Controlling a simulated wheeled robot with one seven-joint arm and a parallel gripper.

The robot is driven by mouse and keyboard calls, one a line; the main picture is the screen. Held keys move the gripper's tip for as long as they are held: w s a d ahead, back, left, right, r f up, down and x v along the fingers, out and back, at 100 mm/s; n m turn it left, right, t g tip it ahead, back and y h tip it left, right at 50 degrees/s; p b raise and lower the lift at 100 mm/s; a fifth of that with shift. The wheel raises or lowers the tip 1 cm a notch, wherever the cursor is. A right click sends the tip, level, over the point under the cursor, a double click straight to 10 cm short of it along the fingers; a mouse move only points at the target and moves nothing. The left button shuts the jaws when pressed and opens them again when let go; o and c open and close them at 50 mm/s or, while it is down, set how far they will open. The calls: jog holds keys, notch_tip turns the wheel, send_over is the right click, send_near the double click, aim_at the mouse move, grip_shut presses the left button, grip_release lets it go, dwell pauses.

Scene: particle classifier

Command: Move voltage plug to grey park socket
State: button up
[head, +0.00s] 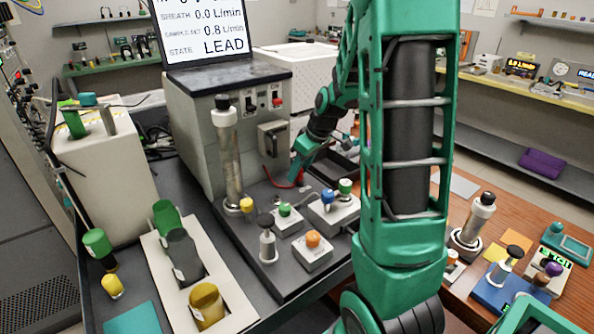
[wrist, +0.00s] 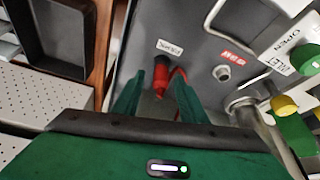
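The red voltage plug (wrist: 161,78) stands upright in the wrist view, on the grey deck below a small white label. A red cable shows next to it. My gripper (wrist: 160,98) is open, with one green finger to the left of the plug and one to the right. Gaps show between the plug and both fingers. A round grey socket (wrist: 222,72) sits to the right of the plug by a red label, and looks empty. In the head view my gripper (head: 298,172) is low beside the grey instrument box, with red (head: 300,179) at its fingers.
The grey instrument box (head: 195,125) stands left of my gripper. A tall metal cylinder (head: 228,160) and several small knobbed blocks, one orange-topped (head: 313,245), stand in front. A dark tray (wrist: 62,35) lies at upper left in the wrist view. A metal handle bends above the socket.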

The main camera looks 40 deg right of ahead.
jog(key=shift+r, duration=0.1)
jog(key=v, duration=1)
jog(key=shift+s+r, duration=0.15)
jog(key=shift+r, duration=0.05)
